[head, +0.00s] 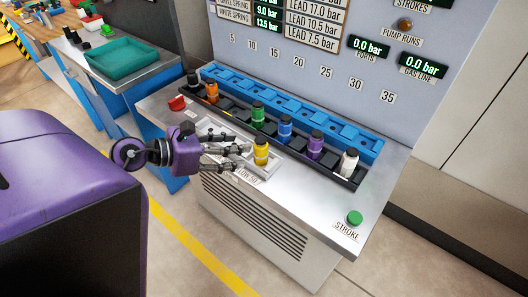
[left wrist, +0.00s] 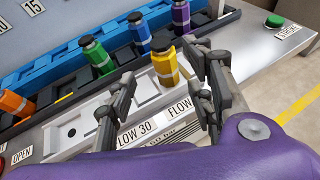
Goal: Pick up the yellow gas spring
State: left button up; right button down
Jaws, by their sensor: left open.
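The yellow gas spring (head: 261,151) is a short upright cylinder with a dark cap and a pale band. It stands on the light plate behind the FLOW labels, at the front of the bench. In the left wrist view the yellow gas spring (left wrist: 165,68) shows between the finger ends. My left gripper (head: 243,154) reaches in from the left, open, with its fingers close to the spring. In the left wrist view the left gripper (left wrist: 160,80) has one finger on each side of it; I cannot tell whether either touches. My right gripper is not in view.
Behind stands a black rack (head: 343,181) with orange, green (head: 257,115), blue (head: 285,127), purple (head: 315,145) and white (head: 348,163) springs. A blue slotted rail (head: 365,148) runs behind it. A red knob (head: 177,103) and green STROKE button (head: 355,217) sit on the bench.

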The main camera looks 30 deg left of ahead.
aim_at(261, 151)
pick_arm(q)
jog(key=p+x, duration=0.1)
jog(key=x, duration=0.4)
jog(key=shift+w+d+f, duration=0.2)
jog(key=shift+d, duration=0.1)
jog(key=shift+w+f, duration=0.25)
jog(key=shift+s+d, duration=0.1)
jog(key=shift+c, duration=0.3)
jog(key=shift+r, duration=0.1)
grip_shut()
